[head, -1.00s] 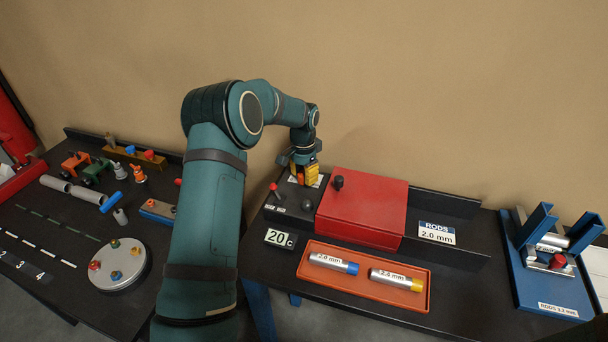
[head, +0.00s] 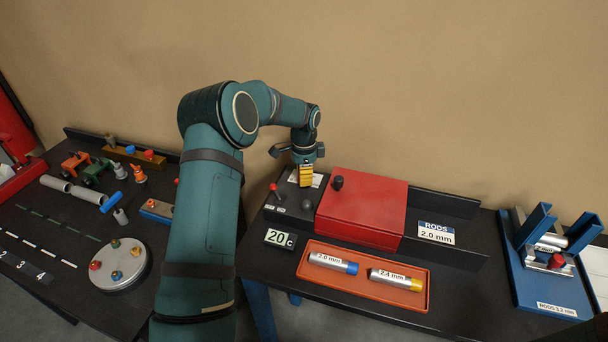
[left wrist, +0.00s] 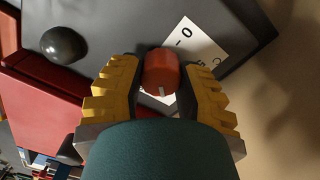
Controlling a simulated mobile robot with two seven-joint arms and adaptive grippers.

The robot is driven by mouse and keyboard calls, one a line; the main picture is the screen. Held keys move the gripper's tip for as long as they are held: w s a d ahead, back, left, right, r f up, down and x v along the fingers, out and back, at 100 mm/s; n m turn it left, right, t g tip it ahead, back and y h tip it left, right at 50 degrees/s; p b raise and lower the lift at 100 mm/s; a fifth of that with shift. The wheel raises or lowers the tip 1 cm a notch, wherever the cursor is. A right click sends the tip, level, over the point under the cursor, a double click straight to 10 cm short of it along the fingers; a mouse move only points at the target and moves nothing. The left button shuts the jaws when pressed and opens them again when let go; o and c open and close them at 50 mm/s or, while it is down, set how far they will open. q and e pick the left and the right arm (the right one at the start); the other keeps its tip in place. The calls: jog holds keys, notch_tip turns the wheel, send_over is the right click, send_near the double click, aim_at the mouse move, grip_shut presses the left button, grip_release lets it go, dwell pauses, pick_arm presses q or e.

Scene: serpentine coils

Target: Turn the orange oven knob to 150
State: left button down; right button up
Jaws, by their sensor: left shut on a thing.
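The orange oven knob (left wrist: 161,72) sits between the two yellow fingers of my left gripper (left wrist: 160,85) in the left wrist view. The fingers are shut on its sides. A pale pointer mark shows on the knob. A white dial label (left wrist: 192,45) lies under it, partly hidden by the fingers. In the head view my left gripper (head: 306,177) is over the back of the grey control panel (head: 297,192) and hides the knob. The display (head: 280,238) reads 20 C. My right gripper is not in view.
The red oven box (head: 362,210) stands right beside the panel. A red-tipped lever (head: 274,189) and a dark round knob (head: 307,205) are on the panel. An orange tray (head: 315,280) with two labelled rod tubes lies in front.

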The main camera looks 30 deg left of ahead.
pick_arm(q)
jog(key=shift+d+m, duration=0.15)
jog(key=shift+m, duration=2.25)
jog(key=shift+s+d+f+m+p, duration=0.1)
jog(key=shift+m+p, duration=0.15)
jog(key=shift+m, duration=0.5)
jog(key=shift+s+d+f+m+p, duration=0.1)
jog(key=shift+m+p, duration=0.1)
jog(key=shift+m, duration=0.55)
jog(key=c, duration=0.5)
grip_release()
jog(key=shift+w, duration=0.1)
jog(key=shift+c, duration=0.2)
jog(key=shift+a, duration=0.1)
jog(key=shift+a+r, duration=0.1)
jog(key=shift+r, duration=0.1)
jog(key=shift+w+r, duration=0.1)
jog(key=shift+r, duration=0.25)
notch_tip(320, 180, up, 11)
jog(key=shift+w, duration=0.15)
